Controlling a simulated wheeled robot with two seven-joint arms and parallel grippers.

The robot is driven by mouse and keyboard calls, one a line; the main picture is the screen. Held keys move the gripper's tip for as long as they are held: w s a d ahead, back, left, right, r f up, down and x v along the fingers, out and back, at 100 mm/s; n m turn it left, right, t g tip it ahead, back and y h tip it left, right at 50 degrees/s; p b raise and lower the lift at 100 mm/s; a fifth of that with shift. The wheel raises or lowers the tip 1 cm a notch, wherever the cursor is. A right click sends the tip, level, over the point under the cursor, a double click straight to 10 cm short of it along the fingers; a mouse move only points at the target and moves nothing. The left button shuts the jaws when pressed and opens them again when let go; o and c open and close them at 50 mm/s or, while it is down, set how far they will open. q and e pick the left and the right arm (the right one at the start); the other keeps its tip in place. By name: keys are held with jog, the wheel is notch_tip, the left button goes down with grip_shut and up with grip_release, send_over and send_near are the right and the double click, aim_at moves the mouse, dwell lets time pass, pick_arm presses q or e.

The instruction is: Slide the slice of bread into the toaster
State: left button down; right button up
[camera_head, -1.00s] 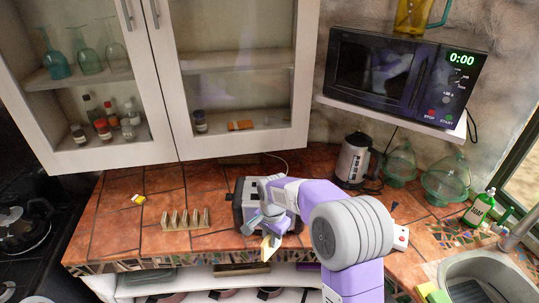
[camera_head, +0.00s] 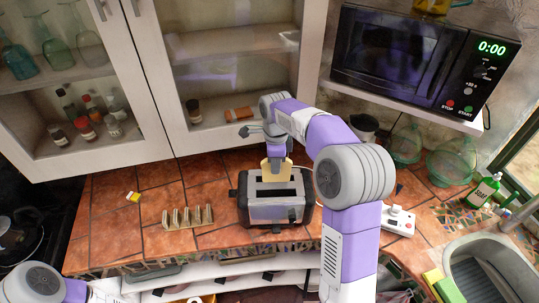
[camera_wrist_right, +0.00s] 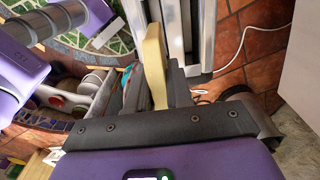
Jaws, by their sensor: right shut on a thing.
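The toaster (camera_head: 270,214) stands on the tiled counter, black at its ends with a metal body, and a dark slot shows in its top. My right gripper (camera_head: 277,157) is above the toaster's back part and shut on the pale slice of bread (camera_head: 277,170). The slice points down, upright, at the back of the toaster's top; I cannot tell whether its lower edge is inside a slot. In the right wrist view the slice (camera_wrist_right: 155,62) stands edge-on, alongside the toaster's metal top (camera_wrist_right: 205,35). My left gripper is out of view.
A toast rack (camera_head: 188,218) stands left of the toaster. A white device with a red button (camera_head: 398,220) is to the right, and a kettle (camera_head: 364,126) is partly hidden behind my right arm. The microwave (camera_head: 405,65) hangs at upper right. The counter's left part is mostly clear.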

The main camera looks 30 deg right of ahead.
jog(key=shift+s+f+b, duration=0.25)
jog(key=shift+f+b, duration=0.2)
jog(key=shift+f, duration=0.05)
jog(key=shift+f+b, duration=0.3)
jog(key=shift+f, duration=0.1)
notch_tip(320, 180, down, 3)
jog(key=shift+r+b, duration=0.15)
jog(key=shift+b, duration=1.1)
jog(key=shift+p, duration=0.7)
dwell(0.3)
dwell(0.4)
jog(key=shift+f+b, duration=1.45)
jog(key=shift+f, duration=0.85)
